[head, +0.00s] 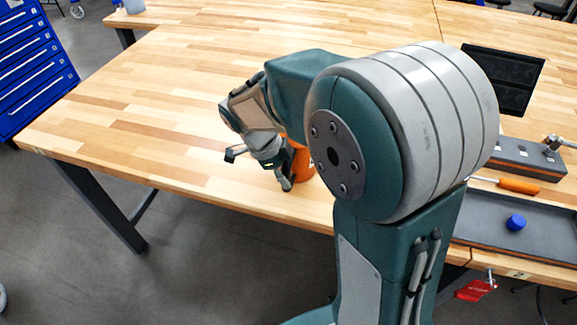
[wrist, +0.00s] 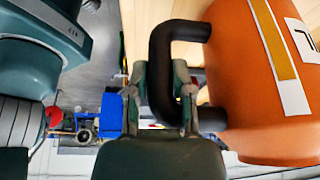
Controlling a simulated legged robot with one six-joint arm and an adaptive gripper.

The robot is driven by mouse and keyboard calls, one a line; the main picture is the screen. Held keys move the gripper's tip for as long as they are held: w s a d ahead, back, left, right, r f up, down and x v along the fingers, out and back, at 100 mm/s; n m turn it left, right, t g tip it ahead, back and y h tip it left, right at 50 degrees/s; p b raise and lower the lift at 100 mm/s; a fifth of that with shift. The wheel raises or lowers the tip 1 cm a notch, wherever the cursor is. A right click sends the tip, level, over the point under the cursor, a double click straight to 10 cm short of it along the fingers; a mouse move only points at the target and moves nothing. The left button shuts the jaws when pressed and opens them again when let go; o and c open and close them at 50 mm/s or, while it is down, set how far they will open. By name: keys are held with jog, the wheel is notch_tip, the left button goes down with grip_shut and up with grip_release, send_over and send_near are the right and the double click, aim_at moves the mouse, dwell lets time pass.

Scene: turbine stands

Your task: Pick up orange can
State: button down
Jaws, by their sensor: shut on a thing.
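The orange can (head: 303,165) is at the near edge of the wooden table, mostly hidden behind my gripper and arm in the head view. In the wrist view the can (wrist: 265,75) fills the right side, with a white and yellow label and a black handle (wrist: 162,60) on its left. My gripper (wrist: 160,88) has its two fingers on either side of the handle and is shut on it. In the head view my gripper (head: 260,170) points down beside the can. I cannot tell whether the can touches the table.
The wooden table (head: 150,100) is clear to the left. At right are a grey tray (head: 540,235) with a blue cap (head: 516,222), an orange-handled tool (head: 518,185) and a black bin (head: 503,78). A blue drawer cabinet (head: 35,65) stands at far left.

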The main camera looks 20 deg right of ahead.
aim_at(285, 165)
jog(key=shift+r, duration=0.45)
notch_tip(285, 165, up, 2)
jog(key=shift+r, duration=0.25)
jog(key=s+d+r, duration=0.3)
jog(key=s+r, duration=0.6)
jog(key=s, duration=0.4)
jog(key=shift+s+d+r, duration=0.25)
jog(key=shift+s+d, duration=0.05)
jog(key=shift+s, duration=0.05)
jog(key=c, duration=1.2)
grip_release()
grip_shut()
